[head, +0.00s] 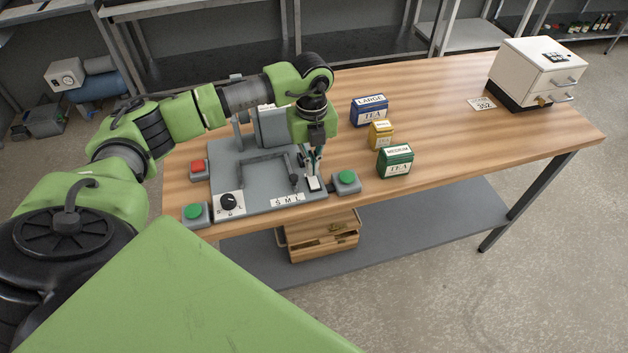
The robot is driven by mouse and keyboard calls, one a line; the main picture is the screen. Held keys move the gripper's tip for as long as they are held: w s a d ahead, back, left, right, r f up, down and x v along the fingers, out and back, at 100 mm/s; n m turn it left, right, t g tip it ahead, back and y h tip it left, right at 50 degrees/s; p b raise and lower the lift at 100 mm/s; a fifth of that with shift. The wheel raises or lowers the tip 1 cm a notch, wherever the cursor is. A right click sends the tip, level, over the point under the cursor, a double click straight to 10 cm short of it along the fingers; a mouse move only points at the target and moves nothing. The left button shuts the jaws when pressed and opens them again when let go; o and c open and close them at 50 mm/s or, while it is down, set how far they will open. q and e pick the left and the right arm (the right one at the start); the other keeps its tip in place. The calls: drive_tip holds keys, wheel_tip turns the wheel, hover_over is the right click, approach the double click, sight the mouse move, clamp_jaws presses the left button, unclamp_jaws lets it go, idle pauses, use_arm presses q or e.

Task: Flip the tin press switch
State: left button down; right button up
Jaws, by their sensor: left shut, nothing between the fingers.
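The tin press (226,171) is a grey machine with a flat base near the left end of the wooden table. A small switch with a white face (313,184) sits at the right front of its base. A black dial (229,201) is at its left front corner, and an S M L label (287,199) runs along its front. My left gripper (316,172) points down just above the switch, shut and empty. I cannot tell whether its tips touch the switch. My right gripper is out of view.
Green buttons stand at the press's right (346,181) and left front (195,213); a red button (198,168) is at its left. Blue (369,112), yellow (380,135) and green (394,161) tea tins stand to the right. A white drawer cabinet (533,72) is far right. The table's right front is clear.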

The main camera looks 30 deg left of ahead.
sight(312, 178)
use_arm(q)
drive_tip(key=shift+f+b, duration=0.75)
drive_tip(key=shift+f, duration=0.35)
idle(0.3)
drive_tip(key=shift+r, duration=0.1)
drive_tip(key=shift+r+p, duration=2.35)
drive_tip(key=shift+r, duration=1.15)
drive_tip(key=shift+f, duration=0.1)
